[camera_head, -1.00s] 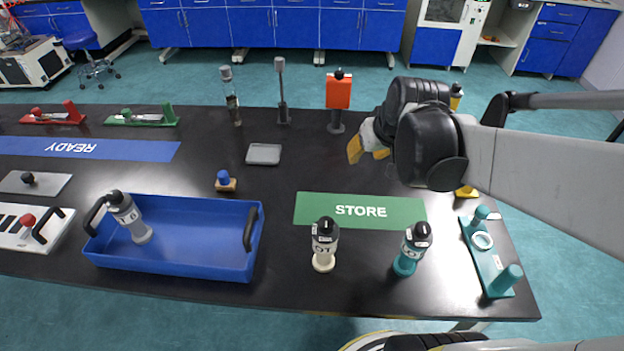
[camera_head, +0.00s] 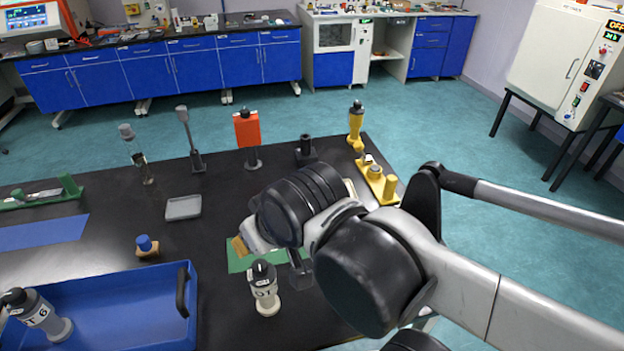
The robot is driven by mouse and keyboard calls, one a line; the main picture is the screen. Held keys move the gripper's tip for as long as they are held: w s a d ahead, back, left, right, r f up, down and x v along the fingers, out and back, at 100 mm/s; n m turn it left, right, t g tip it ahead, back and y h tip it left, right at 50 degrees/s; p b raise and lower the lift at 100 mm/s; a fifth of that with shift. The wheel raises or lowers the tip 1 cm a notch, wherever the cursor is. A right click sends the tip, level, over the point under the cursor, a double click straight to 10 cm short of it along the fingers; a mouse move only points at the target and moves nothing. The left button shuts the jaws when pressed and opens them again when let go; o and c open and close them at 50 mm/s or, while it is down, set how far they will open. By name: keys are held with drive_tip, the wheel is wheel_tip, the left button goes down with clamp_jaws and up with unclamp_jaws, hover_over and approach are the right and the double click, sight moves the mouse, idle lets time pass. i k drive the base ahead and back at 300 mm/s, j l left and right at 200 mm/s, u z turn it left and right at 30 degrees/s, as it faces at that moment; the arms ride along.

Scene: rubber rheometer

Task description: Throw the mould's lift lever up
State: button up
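No part in the head view can be surely told as the mould or its lift lever. A tall dark grey upright with a paddle-like top (camera_head: 186,128) stands at the back of the black table; I cannot tell whether it is a lever. My arm reaches in from the right. My gripper (camera_head: 242,246) is low over the table's right part, above the green mat (camera_head: 236,262), with a yellow fingertip showing. My arm's black joints hide most of it, so its opening and anything between its fingers cannot be seen.
A grey-white bottle (camera_head: 264,290) stands just in front of my gripper. A blue tray (camera_head: 130,292) holds another bottle (camera_head: 38,316). An orange-headed stand (camera_head: 247,130), a yellow fixture (camera_head: 376,182) and a grey dish (camera_head: 183,207) stand farther back. Floor is free beyond the table.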

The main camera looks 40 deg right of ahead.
sight(358, 146)
drive_tip(key=z, duration=1.35)
